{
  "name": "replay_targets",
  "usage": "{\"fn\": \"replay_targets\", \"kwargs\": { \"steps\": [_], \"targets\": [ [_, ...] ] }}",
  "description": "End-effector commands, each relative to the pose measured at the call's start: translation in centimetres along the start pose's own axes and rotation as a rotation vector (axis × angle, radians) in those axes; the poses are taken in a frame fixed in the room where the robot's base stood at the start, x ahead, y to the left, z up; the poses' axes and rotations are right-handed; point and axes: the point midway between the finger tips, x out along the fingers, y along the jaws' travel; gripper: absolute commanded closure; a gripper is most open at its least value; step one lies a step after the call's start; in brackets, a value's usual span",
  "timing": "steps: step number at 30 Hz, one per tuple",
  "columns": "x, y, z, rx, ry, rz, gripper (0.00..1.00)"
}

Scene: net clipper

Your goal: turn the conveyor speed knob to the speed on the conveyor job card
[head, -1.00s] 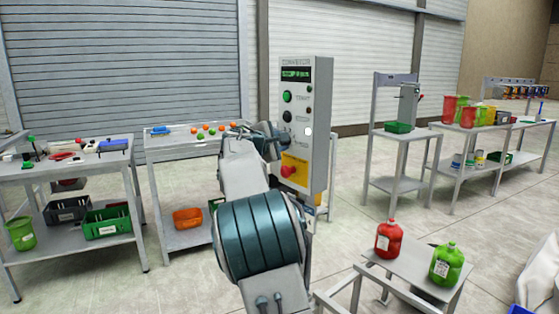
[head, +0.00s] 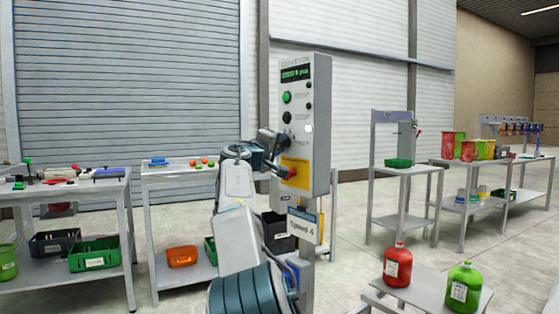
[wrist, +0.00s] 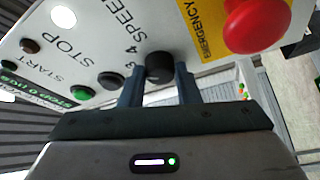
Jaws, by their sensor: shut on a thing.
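The grey conveyor control box (head: 322,110) stands upright in the middle of the head view. In the wrist view, the dark round speed knob (wrist: 159,66) sits between the two fingers of my gripper (wrist: 160,85), which is shut on it. The panel beside it reads "SPEED", with a 3 and a 4 visible; the knob's pointer cannot be made out. In the head view my gripper (head: 284,138) is at the panel and hides the knob. The job card (head: 303,226) below the box reads "Speed 4". The green-lit display (head: 296,74) is too small to read fully.
The red emergency button (head: 285,172) on its yellow plate is close beside the knob, just below my gripper. Green start (head: 287,97) and black stop (head: 287,117) buttons lie above. Red (head: 397,266) and green (head: 464,287) jugs stand on a low table at right.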

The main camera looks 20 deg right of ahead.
Motion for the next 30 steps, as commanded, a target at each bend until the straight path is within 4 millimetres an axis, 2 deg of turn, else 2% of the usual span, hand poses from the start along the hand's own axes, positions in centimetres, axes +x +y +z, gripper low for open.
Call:
{"fn": "replay_targets", "kwargs": {
  "steps": [1,15,30],
  "targets": [
    [-0.07,-0.80,0.17,0.036,-0.001,0.015,0.94],
    [0.04,-0.61,0.01,0.291,-0.003,0.120,0.94],
    [0.09,-0.50,-0.01,0.337,-0.003,0.138,0.94]
  ]
}}
